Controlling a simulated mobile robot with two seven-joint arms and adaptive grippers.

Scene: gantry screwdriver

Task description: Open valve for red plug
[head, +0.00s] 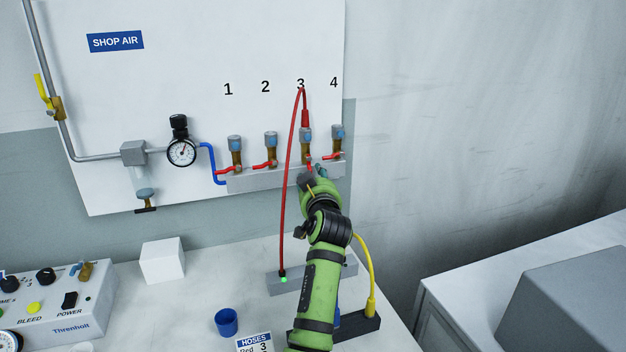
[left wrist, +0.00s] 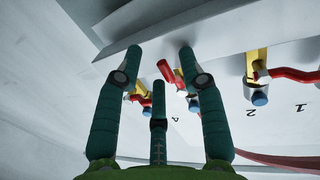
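The red plug (head: 305,118) sits on top of the outlet marked 3, and its red hose (head: 288,190) loops down to a grey block. The valve (head: 306,147) under it has a red handle (head: 309,167) that points downward; it also shows in the left wrist view (left wrist: 166,71). The other valves' red handles lie sideways. My left gripper (head: 312,175) is just below valve 3. In the left wrist view its fingers (left wrist: 161,58) are spread, with the red handle between the fingertips. I cannot tell whether they touch it. My right gripper is out of view.
Valve 2 (head: 270,150) and valve 4 (head: 337,142) stand close on either side along the grey manifold (head: 250,181). A yellow hose (head: 369,270) rises from a black block (head: 362,324) beside my arm. A blue cup (head: 227,322) and hose card (head: 254,343) are on the bench.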

